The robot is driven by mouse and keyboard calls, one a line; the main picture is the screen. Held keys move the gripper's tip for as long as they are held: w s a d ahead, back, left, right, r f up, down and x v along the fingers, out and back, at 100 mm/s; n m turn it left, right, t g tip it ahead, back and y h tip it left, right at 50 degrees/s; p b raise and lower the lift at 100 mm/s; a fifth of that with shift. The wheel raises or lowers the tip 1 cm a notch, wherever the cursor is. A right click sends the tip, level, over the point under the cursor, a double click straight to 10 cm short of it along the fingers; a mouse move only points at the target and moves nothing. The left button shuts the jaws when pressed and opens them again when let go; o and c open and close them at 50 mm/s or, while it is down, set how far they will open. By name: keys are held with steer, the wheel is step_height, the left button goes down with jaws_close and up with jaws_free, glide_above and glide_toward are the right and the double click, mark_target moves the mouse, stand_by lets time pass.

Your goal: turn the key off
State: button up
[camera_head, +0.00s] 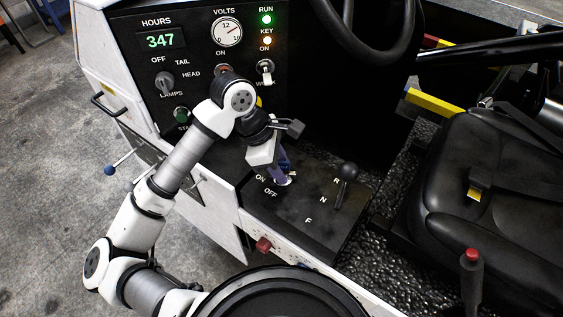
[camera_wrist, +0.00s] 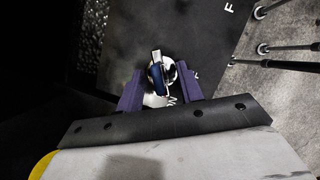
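The key switch (camera_head: 286,181) is on the black side console, next to the painted words ON and OFF. In the wrist view, the key (camera_wrist: 156,74) shows a blue part and a pale upright edge over a round silvery base. My gripper (camera_head: 283,170) is down at the switch and hides most of it in the head view. In the wrist view, my gripper (camera_wrist: 160,72) has its two purple fingers apart, one on each side of the key, with gaps visible. The KEY lamp (camera_head: 267,41) glows orange.
The green RUN lamp (camera_head: 266,19) is lit, and the hours display (camera_head: 161,40) reads 347. A gear lever (camera_head: 347,173) with R, N and F marks stands right of my gripper. The steering wheel (camera_head: 375,40) and black seat (camera_head: 490,170) are farther right.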

steer(key=shift+d+f, duration=0.2)
steer(key=shift+f, duration=0.25)
jaws_close()
